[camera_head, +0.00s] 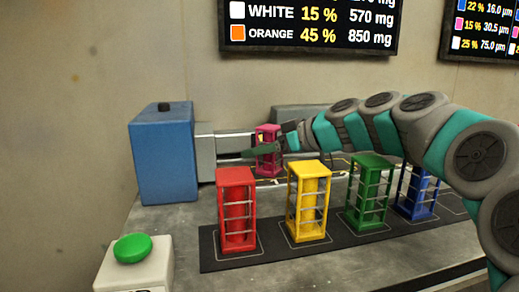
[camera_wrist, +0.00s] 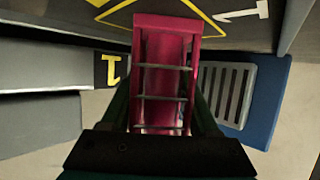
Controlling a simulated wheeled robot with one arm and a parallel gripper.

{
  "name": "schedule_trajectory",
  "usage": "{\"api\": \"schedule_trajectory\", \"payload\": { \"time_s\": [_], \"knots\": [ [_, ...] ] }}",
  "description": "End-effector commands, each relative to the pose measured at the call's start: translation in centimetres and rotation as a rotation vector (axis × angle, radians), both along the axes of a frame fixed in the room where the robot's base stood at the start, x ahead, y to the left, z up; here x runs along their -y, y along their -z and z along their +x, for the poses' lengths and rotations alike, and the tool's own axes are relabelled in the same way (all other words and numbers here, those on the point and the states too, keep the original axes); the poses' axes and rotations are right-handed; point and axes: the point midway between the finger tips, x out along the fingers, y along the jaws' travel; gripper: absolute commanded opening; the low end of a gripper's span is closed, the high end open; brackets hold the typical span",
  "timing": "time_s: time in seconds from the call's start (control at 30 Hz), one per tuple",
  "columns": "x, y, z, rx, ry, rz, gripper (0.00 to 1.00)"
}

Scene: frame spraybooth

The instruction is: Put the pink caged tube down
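The pink caged tube (camera_head: 268,138) is upright in the head view, in front of the grey part of the blue machine. My gripper (camera_head: 266,150) reaches it from the right, with a dark green finger across its middle. In the wrist view the pink caged tube (camera_wrist: 163,50) fills the space between the two green fingers, and my gripper (camera_wrist: 162,118) is shut on it. A yellow-marked dark surface (camera_wrist: 108,12) shows beyond its end. I cannot tell whether its base touches the surface.
Red (camera_head: 237,208), yellow (camera_head: 308,200), green (camera_head: 370,192) and blue (camera_head: 417,193) caged tubes stand on a black mat (camera_head: 215,262) in front. The blue machine (camera_head: 164,155) stands at left. A green button (camera_head: 132,248) is at front left.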

Motion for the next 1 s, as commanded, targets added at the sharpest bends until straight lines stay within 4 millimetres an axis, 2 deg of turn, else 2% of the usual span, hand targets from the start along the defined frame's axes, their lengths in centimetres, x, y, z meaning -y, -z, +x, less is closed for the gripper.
{"api": "schedule_trajectory", "payload": {
  "time_s": [0.03,0.23,0.57,0.77,1.0],
  "knots": [
    [0.0,-0.1,0.0,0.000,0.000,0.000,0.68],
    [0.0,-0.1,0.0,0.000,0.000,0.000,0.90],
    [0.0,-0.4,0.0,0.000,0.000,0.000,0.90],
    [2.4,-1.3,-1.2,0.004,0.002,0.000,0.90],
    [6.5,-3.4,-3.4,0.006,0.005,0.001,0.90]
  ]
}}
